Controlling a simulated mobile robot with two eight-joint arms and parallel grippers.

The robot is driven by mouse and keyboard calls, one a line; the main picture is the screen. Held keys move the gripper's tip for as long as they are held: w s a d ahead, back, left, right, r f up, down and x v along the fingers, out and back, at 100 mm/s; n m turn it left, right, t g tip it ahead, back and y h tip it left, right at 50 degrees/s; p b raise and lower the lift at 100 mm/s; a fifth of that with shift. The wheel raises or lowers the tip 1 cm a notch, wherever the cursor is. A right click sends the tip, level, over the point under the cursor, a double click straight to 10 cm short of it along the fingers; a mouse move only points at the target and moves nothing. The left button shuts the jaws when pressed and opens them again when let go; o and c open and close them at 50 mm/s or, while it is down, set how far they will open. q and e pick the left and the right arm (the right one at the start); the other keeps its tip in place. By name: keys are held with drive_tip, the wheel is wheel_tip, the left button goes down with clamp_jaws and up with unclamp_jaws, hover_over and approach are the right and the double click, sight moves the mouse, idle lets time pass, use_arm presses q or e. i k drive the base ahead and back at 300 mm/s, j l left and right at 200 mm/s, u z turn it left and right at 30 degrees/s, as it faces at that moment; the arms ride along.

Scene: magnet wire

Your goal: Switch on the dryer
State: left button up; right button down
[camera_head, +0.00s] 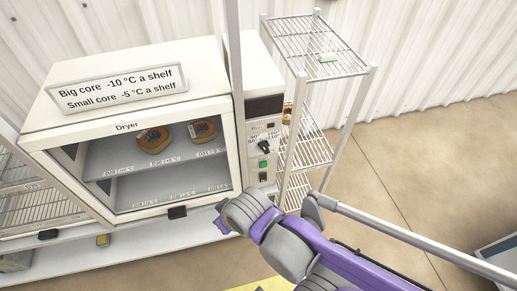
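The white dryer (60,115) stands at the left of the head view, with a "Dryer" label on its front. Its control panel (255,180) is at its right side, with a dark display (264,105), a black knob (264,147), a green button (263,164) and a dark switch (263,177) below. My purple and grey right arm comes in from the lower right. My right gripper (222,223) is in front of the dryer's lower right corner, below and left of the panel. Its fingers are too small to judge. My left gripper is not in view.
Two orange and dark cores (154,139) (202,130) sit on the dryer's upper inner shelf; the lower shelf looks empty. A temperature sign (120,88) lies on top. A wire rack (315,45) stands right of the panel. A thin vertical post (234,60) passes before the dryer.

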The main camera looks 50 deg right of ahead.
sight(263, 176)
drive_tip(key=l+z, duration=0.1)
drive_tip(key=z, duration=0.3)
drive_tip(key=l+z, duration=0.1)
drive_tip(key=z, duration=0.7)
drive_tip(key=i+l+z, duration=0.1)
drive_tip(key=z, duration=0.3)
